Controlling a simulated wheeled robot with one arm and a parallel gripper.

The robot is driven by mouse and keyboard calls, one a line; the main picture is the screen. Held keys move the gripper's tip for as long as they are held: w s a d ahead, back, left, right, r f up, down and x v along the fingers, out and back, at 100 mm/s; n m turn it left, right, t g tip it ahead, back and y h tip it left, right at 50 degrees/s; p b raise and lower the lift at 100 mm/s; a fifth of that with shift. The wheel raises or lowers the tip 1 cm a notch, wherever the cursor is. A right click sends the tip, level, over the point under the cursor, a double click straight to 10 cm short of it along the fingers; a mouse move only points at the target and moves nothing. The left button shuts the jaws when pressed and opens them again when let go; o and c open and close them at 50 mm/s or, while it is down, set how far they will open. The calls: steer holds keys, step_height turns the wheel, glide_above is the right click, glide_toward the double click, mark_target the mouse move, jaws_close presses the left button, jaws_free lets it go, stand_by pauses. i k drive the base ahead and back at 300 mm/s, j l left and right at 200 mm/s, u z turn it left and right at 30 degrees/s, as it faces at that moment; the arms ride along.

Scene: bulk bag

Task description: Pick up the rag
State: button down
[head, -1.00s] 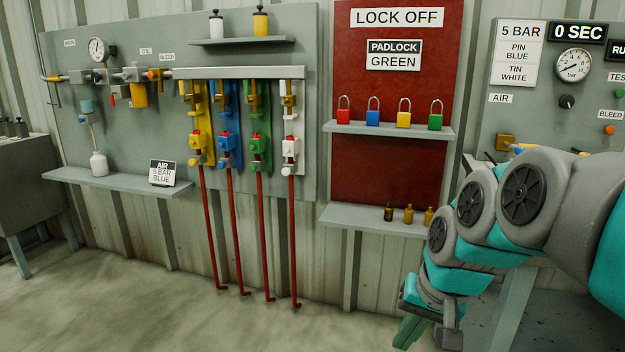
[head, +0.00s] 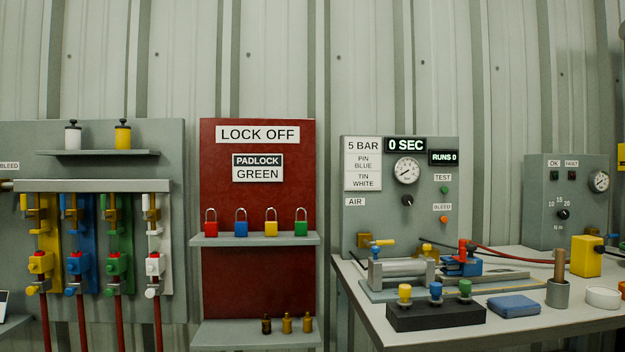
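A flat blue pad (head: 513,305), which looks like the folded rag, lies on the workbench at the right. It sits between a dark block with coloured knobs and a grey cup. Nothing covers it. My gripper and arm are not in view now, so I cannot tell where the gripper is relative to the rag.
The grey workbench (head: 545,328) holds a dark block (head: 435,316) with yellow, blue and green pins, a grey cup (head: 557,293), a white ring-shaped dish (head: 603,297), a yellow box (head: 586,256) and a clamp fixture (head: 400,272). A red lock-off board (head: 258,270) stands left.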

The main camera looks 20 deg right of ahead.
mark_target(518, 305)
steer(key=z, duration=1.7)
steer(key=k+j+u, duration=0.15)
steer(key=j, duration=0.15)
